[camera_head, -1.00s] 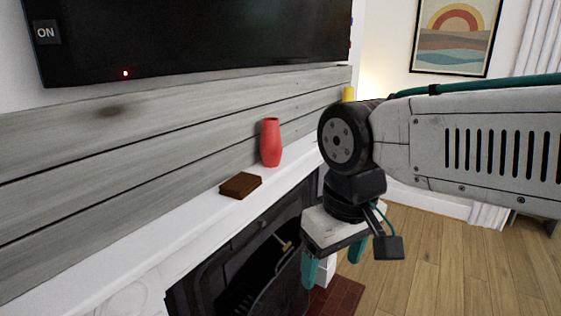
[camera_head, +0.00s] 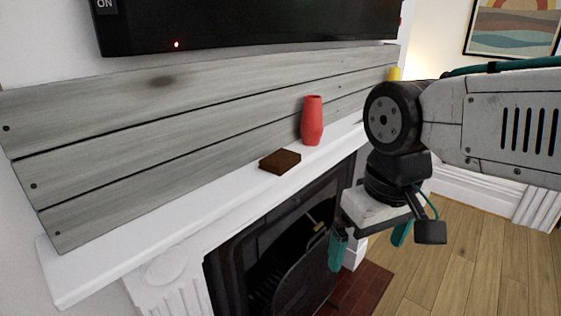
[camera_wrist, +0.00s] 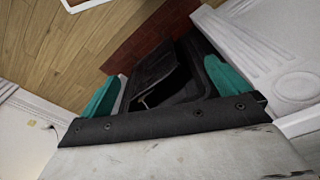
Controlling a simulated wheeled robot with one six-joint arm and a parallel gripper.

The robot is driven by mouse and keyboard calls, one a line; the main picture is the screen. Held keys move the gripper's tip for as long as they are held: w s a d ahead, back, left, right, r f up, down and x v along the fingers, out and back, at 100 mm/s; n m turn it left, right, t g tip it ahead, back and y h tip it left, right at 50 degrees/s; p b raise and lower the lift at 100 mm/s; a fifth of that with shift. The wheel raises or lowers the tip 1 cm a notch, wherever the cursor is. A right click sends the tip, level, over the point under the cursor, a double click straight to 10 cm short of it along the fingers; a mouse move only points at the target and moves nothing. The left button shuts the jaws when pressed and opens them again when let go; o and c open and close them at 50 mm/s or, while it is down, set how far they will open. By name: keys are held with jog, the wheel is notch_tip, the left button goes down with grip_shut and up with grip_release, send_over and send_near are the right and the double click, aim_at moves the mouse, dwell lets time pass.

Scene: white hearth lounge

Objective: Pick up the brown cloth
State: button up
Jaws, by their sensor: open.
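The brown cloth (camera_head: 280,161) lies as a small folded dark-brown square on the white mantel shelf, left of a red vase. My gripper (camera_head: 370,250) hangs in front of the mantel, to the right of the cloth and below shelf level, pointing down. Its teal fingers are spread apart with nothing between them. In the wrist view my gripper (camera_wrist: 160,85) is also open, over the fireplace and floor. The cloth is not seen in the wrist view.
The red vase (camera_head: 313,121) stands on the mantel (camera_head: 150,225) just right of the cloth. A yellow object (camera_head: 394,74) is farther right, partly hidden by my arm. The dark fireplace (camera_head: 290,260) opens below, with a brick hearth (camera_head: 362,290). The mantel's left part is clear.

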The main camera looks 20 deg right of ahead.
aim_at(281, 157)
jog(key=w+r+n, duration=0.2)
jog(key=w+r, duration=0.1)
jog(key=w, duration=0.6)
jog(key=w+a+r+n, duration=0.1)
jog(key=w+r, duration=0.3)
jog(key=w, duration=0.5)
jog(key=w+a+r+n+y, duration=0.1)
jog(key=w+r, duration=0.3)
jog(key=w, duration=0.5)
jog(key=shift+w+n+t, duration=0.3)
jog(key=shift+n, duration=0.6)
jog(key=shift+s+f, duration=0.15)
jog(key=shift+n, duration=0.3)
jog(key=f, duration=0.5)
jog(key=w+a+f, duration=0.1)
jog(key=f, duration=0.1)
jog(key=shift+f, duration=0.25)
jog(key=c, duration=0.9)
